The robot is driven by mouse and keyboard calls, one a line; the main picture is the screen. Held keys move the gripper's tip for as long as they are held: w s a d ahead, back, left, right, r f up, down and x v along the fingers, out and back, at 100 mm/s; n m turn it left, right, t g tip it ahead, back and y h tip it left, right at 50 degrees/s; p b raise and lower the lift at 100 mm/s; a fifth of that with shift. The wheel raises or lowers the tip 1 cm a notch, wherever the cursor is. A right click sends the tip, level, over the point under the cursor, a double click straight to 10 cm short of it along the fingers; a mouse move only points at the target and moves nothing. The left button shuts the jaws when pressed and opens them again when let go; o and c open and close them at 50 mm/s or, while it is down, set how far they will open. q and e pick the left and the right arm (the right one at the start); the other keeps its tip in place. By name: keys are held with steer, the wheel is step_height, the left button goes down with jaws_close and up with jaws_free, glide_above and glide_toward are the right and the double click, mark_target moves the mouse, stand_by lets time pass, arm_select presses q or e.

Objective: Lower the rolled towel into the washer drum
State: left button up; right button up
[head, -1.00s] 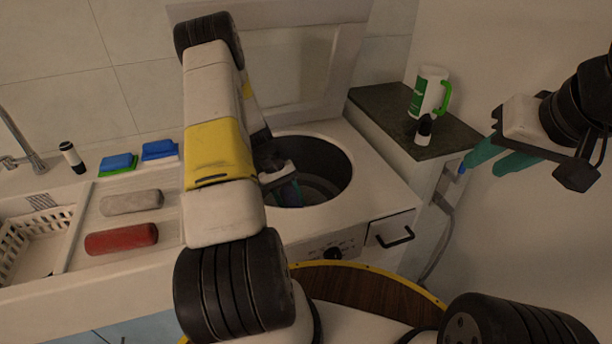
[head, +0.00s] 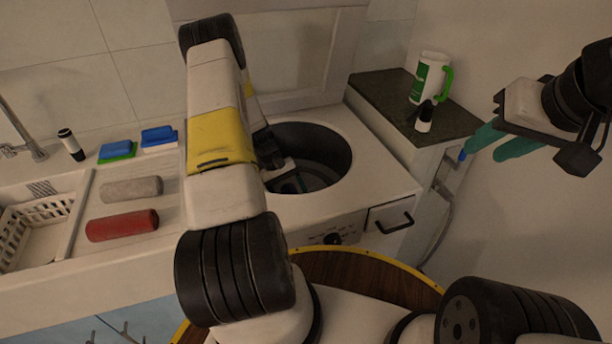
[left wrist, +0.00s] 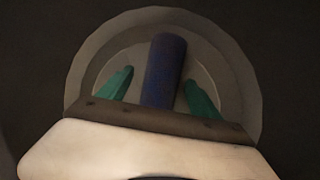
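The rolled towel (left wrist: 163,72) is a dark blue roll. In the left wrist view it lies inside the round pale drum, between my left gripper's two green fingers (left wrist: 158,90), with a gap on each side. My left gripper is open, and its arm reaches down into the washer drum (head: 325,158) in the head view. There the gripper is mostly hidden by my arm, and I cannot make out the towel. My right gripper (head: 487,150) is open and empty, with green fingers, in the air right of the washer by the dark side counter.
A red roll (head: 122,225) and a grey roll (head: 132,189) lie on the counter left of my arm.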

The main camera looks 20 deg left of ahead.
arm_select(q)
steer(key=v, duration=0.7)
steer(key=shift+a+r, duration=0.15)
steer(key=shift+r, duration=0.2)
steer(key=shift+w, duration=0.1)
